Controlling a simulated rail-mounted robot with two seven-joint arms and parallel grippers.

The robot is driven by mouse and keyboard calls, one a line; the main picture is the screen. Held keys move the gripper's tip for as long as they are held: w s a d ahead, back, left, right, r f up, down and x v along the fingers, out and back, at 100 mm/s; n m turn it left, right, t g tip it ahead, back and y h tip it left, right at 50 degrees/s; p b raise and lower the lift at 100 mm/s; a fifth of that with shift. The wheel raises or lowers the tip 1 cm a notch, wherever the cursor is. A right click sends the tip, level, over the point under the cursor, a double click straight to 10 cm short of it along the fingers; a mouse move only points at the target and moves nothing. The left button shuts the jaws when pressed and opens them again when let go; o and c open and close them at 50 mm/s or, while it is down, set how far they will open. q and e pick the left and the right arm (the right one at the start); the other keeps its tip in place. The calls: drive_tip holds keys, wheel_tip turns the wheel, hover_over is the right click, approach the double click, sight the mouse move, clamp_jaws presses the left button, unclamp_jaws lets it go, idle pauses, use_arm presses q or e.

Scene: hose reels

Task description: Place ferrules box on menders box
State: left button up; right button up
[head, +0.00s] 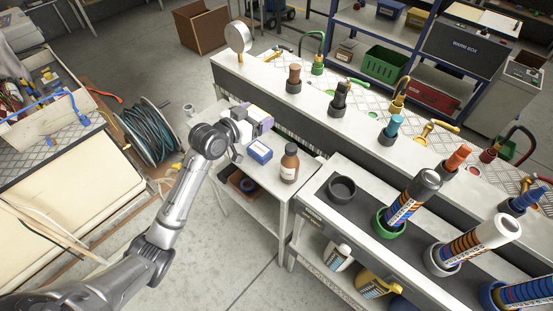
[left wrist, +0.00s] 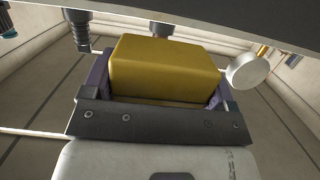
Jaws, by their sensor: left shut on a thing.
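My left gripper (head: 259,117) is at the small white cart, above and just behind a blue box. In the left wrist view it is shut on a yellow box (left wrist: 165,68), with a purple finger on each side. I take this to be the ferrules box, but no label on it is readable. The blue box (head: 260,151) with a white label lies on the cart top, apart from the gripper; it may be the menders box, but its print is too small to read. My right gripper is not in view.
A brown bottle (head: 289,163) stands on the cart (head: 306,172) right of the blue box. A long bench (head: 330,122) with hose fittings runs behind the cart. A hose reel (head: 150,132) stands to the left. A round white disc (head: 238,37) stands at the bench's far end.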

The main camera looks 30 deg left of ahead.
use_arm(q)
drive_tip(key=shift+d+f, duration=0.1)
drive_tip(key=shift+d, duration=0.25)
drive_tip(key=b, duration=0.2)
hover_over(259, 149)
wheel_tip(259, 149, down, 5)
drive_tip(key=shift+w+a+f, duration=0.1)
drive_tip(key=shift+f, duration=0.6)
wheel_tip(259, 149, down, 4)
drive_tip(key=shift+r+b, duration=0.25)
drive_tip(key=shift+b, duration=0.2)
drive_tip(key=shift+f, duration=0.25)
